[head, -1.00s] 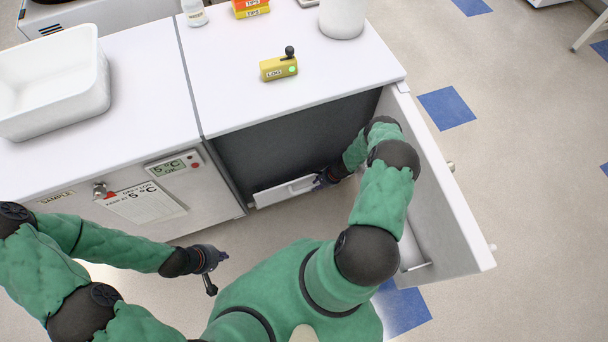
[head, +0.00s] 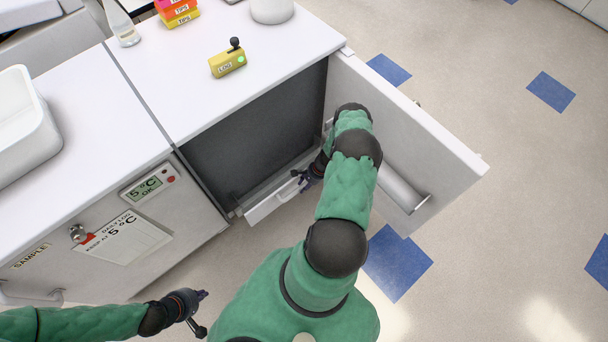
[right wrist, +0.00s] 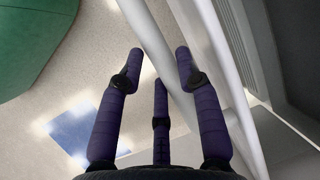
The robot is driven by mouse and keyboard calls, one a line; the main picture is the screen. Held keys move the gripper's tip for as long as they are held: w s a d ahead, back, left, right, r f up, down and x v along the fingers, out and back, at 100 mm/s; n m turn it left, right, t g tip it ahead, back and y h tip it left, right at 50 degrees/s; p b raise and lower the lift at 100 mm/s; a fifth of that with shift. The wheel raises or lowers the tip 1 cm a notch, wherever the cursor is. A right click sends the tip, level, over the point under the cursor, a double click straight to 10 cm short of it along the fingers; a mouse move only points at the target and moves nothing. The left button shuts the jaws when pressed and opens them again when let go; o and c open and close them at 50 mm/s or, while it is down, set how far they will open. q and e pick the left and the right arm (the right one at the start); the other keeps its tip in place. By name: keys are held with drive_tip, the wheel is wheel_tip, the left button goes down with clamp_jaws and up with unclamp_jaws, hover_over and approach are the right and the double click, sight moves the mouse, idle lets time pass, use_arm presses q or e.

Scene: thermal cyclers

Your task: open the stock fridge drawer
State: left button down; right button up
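The stock fridge is the dark-fronted compartment (head: 250,135) under the right-hand counter, and its white door (head: 400,130) stands swung out to the right. Low inside it is the drawer, with a white front (head: 268,205) that stands a little way out; a narrow strip of its inside shows behind. My right gripper (head: 302,179) is at the right part of the drawer front, by its handle. In the right wrist view the fingers (right wrist: 160,65) are spread apart, with a white bar (right wrist: 155,45) passing between them; contact is unclear. My left gripper (head: 203,309) is empty, low in front of the left cabinet.
A closed cabinet (head: 165,235) labelled SAMPLE, with a 5 °C display, stands left of the fridge. A yellow device (head: 228,63), tip boxes (head: 178,12) and a white tub (head: 22,125) stand on top. The open door bounds my right arm's space.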

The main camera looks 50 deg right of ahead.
drive_tip(key=shift+o, duration=1)
drive_tip(key=v, duration=1.2)
drive_tip(key=shift+a, duration=0.1)
drive_tip(key=w+a+r+n+g+p, duration=0.1)
drive_tip(key=w+a+r+n, duration=0.15)
drive_tip(key=a, duration=0.55)
drive_tip(key=w+a+r+n+g+p, duration=0.15)
drive_tip(key=a+n, duration=0.25)
drive_tip(key=a, duration=0.4)
drive_tip(key=w+a+r+n, duration=0.2)
drive_tip(key=a+r+n, duration=0.1)
drive_tip(key=a, duration=0.5)
drive_tip(key=s+a+r+n+p, duration=0.1)
drive_tip(key=a+r+n, duration=0.3)
drive_tip(key=a, duration=0.4)
drive_tip(key=s+a+r+n+p, duration=0.1)
drive_tip(key=s+a+r+n, duration=0.3)
drive_tip(key=a, duration=0.5)
drive_tip(key=shift+s+r, duration=0.25)
drive_tip(key=shift+r, duration=0.65)
